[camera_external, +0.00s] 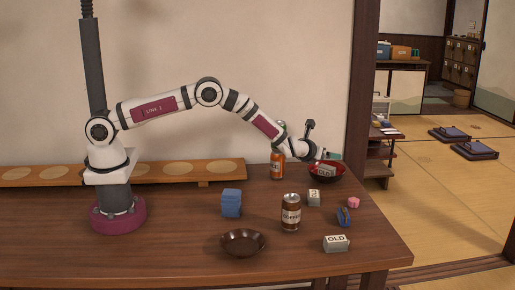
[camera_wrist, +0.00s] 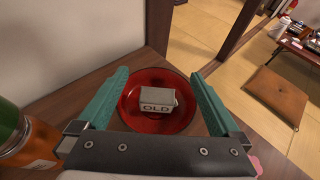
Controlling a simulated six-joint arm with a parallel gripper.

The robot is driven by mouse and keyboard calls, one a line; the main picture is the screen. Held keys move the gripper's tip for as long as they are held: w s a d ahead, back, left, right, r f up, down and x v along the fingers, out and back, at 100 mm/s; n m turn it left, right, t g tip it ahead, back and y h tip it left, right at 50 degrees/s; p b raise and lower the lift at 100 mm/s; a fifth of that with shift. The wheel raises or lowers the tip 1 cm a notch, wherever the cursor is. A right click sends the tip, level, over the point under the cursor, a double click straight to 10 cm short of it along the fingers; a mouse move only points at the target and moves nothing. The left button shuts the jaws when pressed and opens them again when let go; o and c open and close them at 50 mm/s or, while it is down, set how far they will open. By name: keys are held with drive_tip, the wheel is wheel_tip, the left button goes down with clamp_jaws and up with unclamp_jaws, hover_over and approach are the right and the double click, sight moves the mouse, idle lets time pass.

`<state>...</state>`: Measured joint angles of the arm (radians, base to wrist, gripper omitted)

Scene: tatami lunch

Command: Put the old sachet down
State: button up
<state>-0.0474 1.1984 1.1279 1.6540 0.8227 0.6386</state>
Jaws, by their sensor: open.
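A grey-white sachet marked OLD (camera_wrist: 157,100) lies in a red bowl (camera_wrist: 133,121) in the wrist view. The same sachet (camera_external: 326,171) and red bowl (camera_external: 314,176) show at the back right of the table in the external view. My gripper (camera_wrist: 159,73) has its two green fingers spread wide, one to each side of the sachet, with clear gaps between. In the external view my gripper (camera_external: 327,158) is over the bowl. A second block marked OLD (camera_external: 336,244) lies at the table's front right. A similar pale block (camera_external: 314,198) stands near the bowl.
An orange bottle (camera_external: 277,166) stands close left of the bowl; it also shows in the wrist view (camera_wrist: 30,143). A coffee can (camera_external: 291,213), blue block (camera_external: 231,203), brown bowl (camera_external: 243,253), blue item (camera_external: 344,216) and pink item (camera_external: 353,202) stand around. The table's right edge is near.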

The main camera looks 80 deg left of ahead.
drive_tip(key=shift+r, duration=1.05)
drive_tip(key=s+r+n+g, duration=0.2)
drive_tip(key=s+r+n, duration=0.65)
drive_tip(key=r, duration=0.65)
drive_tip(key=s+d+r+n+g+h, duration=0.1)
drive_tip(key=s+d+r+n, duration=0.15)
drive_tip(key=s, duration=0.45)
drive_tip(key=s+d+r+n+h, duration=0.1)
drive_tip(key=s+r+n, duration=0.25)
drive_tip(key=s, duration=0.35)
drive_tip(key=s+d+f+n+h, duration=0.1)
drive_tip(key=s+d+n+h, duration=0.3)
drive_tip(key=s, duration=0.6)
drive_tip(key=s+d+n+h, duration=0.1)
drive_tip(key=s+d+n, duration=0.35)
drive_tip(key=s, duration=0.55)
drive_tip(key=s+d+f+m+g, duration=0.1)
drive_tip(key=s+f+g, duration=0.5)
drive_tip(key=s+f, duration=0.2)
drive_tip(key=s, duration=0.2)
drive_tip(key=shift+s+d+f+m+g+h, duration=0.3)
drive_tip(key=shift+s+d+f+g+h, duration=0.05)
drive_tip(key=shift+s+f+g+h, duration=0.05)
